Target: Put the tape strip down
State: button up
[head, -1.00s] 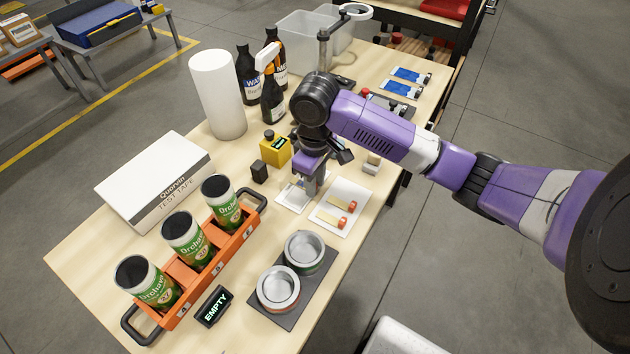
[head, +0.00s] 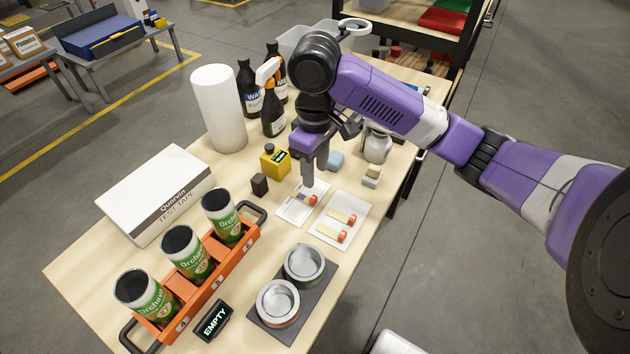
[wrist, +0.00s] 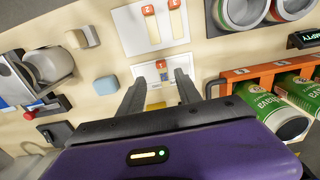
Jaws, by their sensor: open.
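A tape strip with a red end tab (head: 313,200) lies on the left white card (head: 284,215). In the wrist view the strip (wrist: 162,76) shows between my fingers, red tab away from the palm; part of the card (wrist: 145,69) is hidden. My gripper (head: 308,184) is open and empty just above this card, fingers pointing down. A second white card (head: 325,236) lies to its right with two pale strips with red tabs (head: 349,219); it also shows in the wrist view (wrist: 128,25).
An orange carrier (head: 208,284) with three green cans stands front left. Two open tins (head: 304,262) sit on a dark mat. A yellow block (head: 275,162), a small black block (head: 259,185) and a blue sponge (head: 335,160) are close to the gripper.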

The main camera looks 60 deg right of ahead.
jog(key=shift+r, duration=1.25)
